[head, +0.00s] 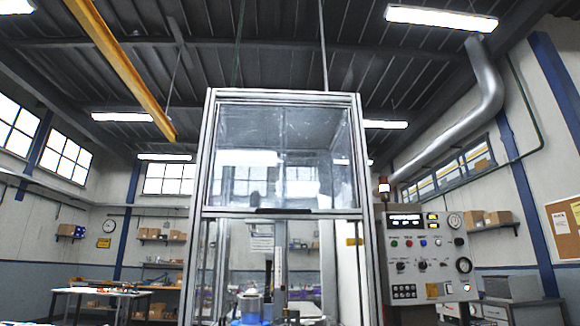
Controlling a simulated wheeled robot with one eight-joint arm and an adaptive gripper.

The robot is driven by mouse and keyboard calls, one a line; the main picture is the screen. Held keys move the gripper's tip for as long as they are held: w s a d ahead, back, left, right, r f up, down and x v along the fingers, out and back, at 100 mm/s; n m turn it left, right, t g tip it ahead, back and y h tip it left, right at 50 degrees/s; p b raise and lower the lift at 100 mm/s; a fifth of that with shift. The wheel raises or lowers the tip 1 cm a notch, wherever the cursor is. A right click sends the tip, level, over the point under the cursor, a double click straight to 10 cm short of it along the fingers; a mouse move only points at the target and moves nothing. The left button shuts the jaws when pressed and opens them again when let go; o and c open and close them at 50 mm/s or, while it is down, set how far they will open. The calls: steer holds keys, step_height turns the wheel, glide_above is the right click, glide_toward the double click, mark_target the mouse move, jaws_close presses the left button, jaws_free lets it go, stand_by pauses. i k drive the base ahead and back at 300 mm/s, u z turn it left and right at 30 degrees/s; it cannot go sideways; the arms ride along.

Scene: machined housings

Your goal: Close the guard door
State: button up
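The guard door (284,150) is a clear, framed pane in the upper front of a tall aluminium machine enclosure (201,190). Its bottom rail carries a dark handle strip (283,210) about halfway up the visible front. Below that rail the front opening looks uncovered. The bottom of the enclosure is cut off by the frame. My gripper is not in view.
A control panel (427,255) with gauges, buttons and a beacon (384,186) stands directly right of the enclosure. A workbench (98,292) with small items is at the left back. Wall shelves hold boxes. The floor is not visible.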

mark_target(209, 210)
steer(key=z, duration=1.55)
steer(key=k, duration=0.75)
steer(key=u, duration=0.5)
